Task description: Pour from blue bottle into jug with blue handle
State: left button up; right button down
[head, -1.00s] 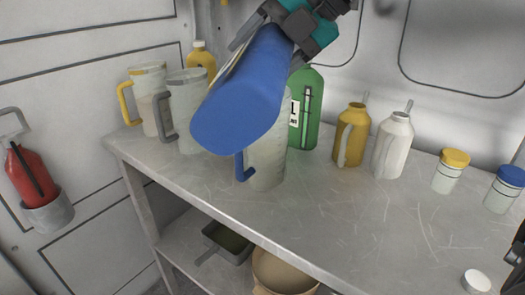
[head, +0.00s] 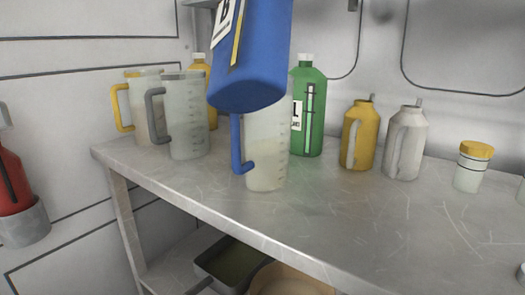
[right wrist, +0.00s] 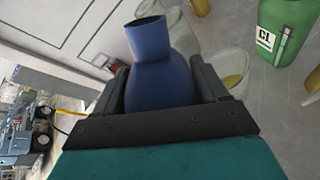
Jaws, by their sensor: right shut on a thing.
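The blue bottle (head: 250,55) is at the top of the head view, close to upright and leaning slightly, its base in front of and above the jug's upper part. Its top is cut off there. My right gripper (right wrist: 160,78) is shut around the bottle below its open neck (right wrist: 148,35) in the right wrist view. The jug with the blue handle (head: 268,150) stands upright on the bench, its rim hidden behind the bottle. Pale yellowish contents show low in it. A clear jug with yellowish liquid (right wrist: 235,72) shows beside the bottle in the wrist view. My left gripper is not in view.
A grey-handled jug (head: 187,125) and a yellow-handled jug (head: 143,100) stand to the left. A green bottle (head: 310,105), a yellow can (head: 360,135) and a white can (head: 405,145) stand to the right. The front of the metal bench (head: 340,220) is clear.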

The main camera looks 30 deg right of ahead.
jog(key=shift+s+a+f+t+b, duration=0.2)
jog(key=shift+s+a+t+b, duration=0.15)
jog(key=shift+b, duration=0.3)
jog(key=shift+s+a+r+n+t+h, duration=0.15)
jog(key=shift+s+a+r+n+t, duration=0.25)
jog(key=shift+s+a+n+t, duration=0.25)
jog(key=shift+s+a+r+n+t+h, duration=0.2)
jog(key=shift+s+a+r+n+t, duration=0.3)
jog(key=shift+s+n+t, duration=0.15)
jog(key=shift+s+a+r+n+t+h, duration=0.15)
jog(key=shift+s+a+r+n+t, duration=0.2)
jog(key=shift+s+a+n+t, duration=0.25)
jog(key=shift+s, duration=0.1)
jog(key=shift+r, duration=0.1)
jog(key=shift+r+p, duration=1.05)
jog(key=shift+r, duration=0.9)
